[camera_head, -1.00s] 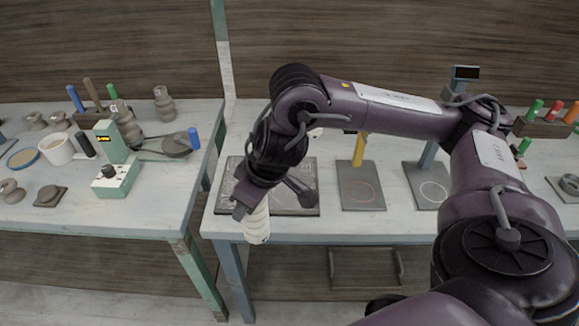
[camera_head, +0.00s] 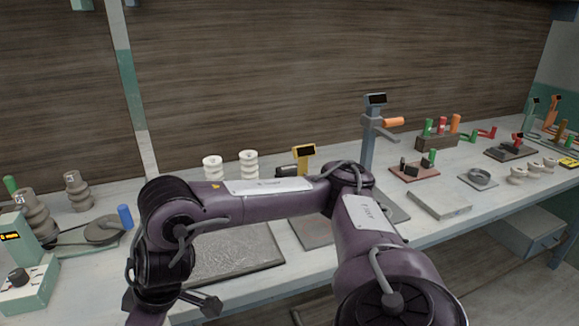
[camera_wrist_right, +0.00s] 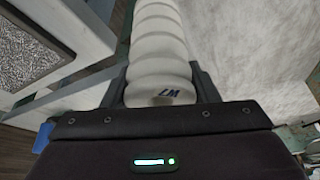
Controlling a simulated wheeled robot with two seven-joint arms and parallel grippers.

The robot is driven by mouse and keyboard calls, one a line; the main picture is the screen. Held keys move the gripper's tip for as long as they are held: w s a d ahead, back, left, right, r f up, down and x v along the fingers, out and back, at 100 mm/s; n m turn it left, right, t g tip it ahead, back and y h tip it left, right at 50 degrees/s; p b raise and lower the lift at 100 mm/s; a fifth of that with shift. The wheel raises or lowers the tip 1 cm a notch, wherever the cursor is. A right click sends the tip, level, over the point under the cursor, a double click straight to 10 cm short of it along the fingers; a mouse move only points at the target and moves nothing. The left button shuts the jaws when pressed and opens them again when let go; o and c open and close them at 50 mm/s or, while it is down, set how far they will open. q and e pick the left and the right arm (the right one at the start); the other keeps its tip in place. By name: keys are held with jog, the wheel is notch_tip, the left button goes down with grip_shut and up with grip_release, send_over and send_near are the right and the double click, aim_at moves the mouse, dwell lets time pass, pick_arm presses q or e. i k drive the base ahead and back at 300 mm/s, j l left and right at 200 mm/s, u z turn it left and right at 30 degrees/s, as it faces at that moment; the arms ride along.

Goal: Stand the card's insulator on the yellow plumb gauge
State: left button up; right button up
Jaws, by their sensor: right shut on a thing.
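A white ribbed insulator (camera_wrist_right: 158,45) with dark marks near its lower end is held in my right gripper (camera_wrist_right: 161,88), whose fingers lie on both sides of it in the right wrist view. The yellow plumb gauge (camera_head: 303,155) stands at the back of the bench with a dark display on top. No card is clearly identifiable. My left gripper is not in view.
Two white insulators (camera_head: 248,165) stand behind my arm. A textured mat (camera_head: 235,258) lies left of the yellow gauge. A blue-grey gauge with an orange handle (camera_head: 368,135) stands right of it. A grey slab (camera_head: 439,203) and several small tools fill the bench's right side.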

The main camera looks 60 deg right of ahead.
aim_at(317, 229)
jog(key=j+z, duration=0.2)
jog(key=z, duration=0.15)
jog(key=i+j+z, duration=0.1)
jog(key=j+z, duration=0.35)
jog(key=z, duration=0.25)
